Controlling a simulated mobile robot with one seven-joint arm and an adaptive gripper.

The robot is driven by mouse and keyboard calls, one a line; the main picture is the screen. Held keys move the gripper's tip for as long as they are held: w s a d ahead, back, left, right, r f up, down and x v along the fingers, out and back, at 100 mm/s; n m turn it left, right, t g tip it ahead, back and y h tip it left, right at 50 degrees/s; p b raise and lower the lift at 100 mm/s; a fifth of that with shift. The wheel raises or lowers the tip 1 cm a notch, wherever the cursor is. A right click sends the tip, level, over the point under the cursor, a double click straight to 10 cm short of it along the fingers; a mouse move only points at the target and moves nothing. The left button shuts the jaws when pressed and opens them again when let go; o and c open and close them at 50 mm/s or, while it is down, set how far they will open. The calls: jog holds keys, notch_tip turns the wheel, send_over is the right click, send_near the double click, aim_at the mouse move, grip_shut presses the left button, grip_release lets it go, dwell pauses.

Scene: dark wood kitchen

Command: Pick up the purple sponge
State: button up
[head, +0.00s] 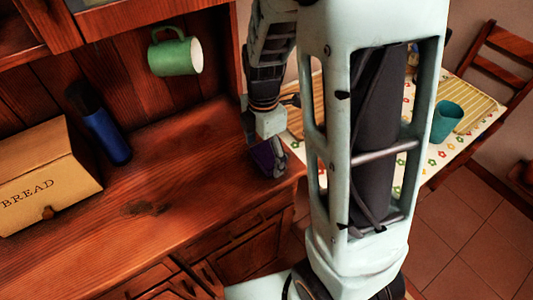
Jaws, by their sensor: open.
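The purple sponge (262,158) is on the wooden counter near its right end, in the head view. My gripper (268,156) is right at the sponge, with its fingers pointing down. One finger shows at the sponge's right side; the gripper covers part of the sponge. The gripper is open. I cannot tell whether the fingers touch the sponge.
A bread box (45,180) and a blue bottle-like object (108,132) stand on the left of the counter (170,190). A green mug (176,56) hangs above. The middle of the counter is clear. A table with a teal cup (446,121) and a chair (505,55) are at right.

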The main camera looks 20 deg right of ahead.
jog(key=shift+f, duration=0.25)
jog(key=c, duration=0.8)
jog(key=shift+c, duration=0.2)
jog(key=shift+r, duration=0.2)
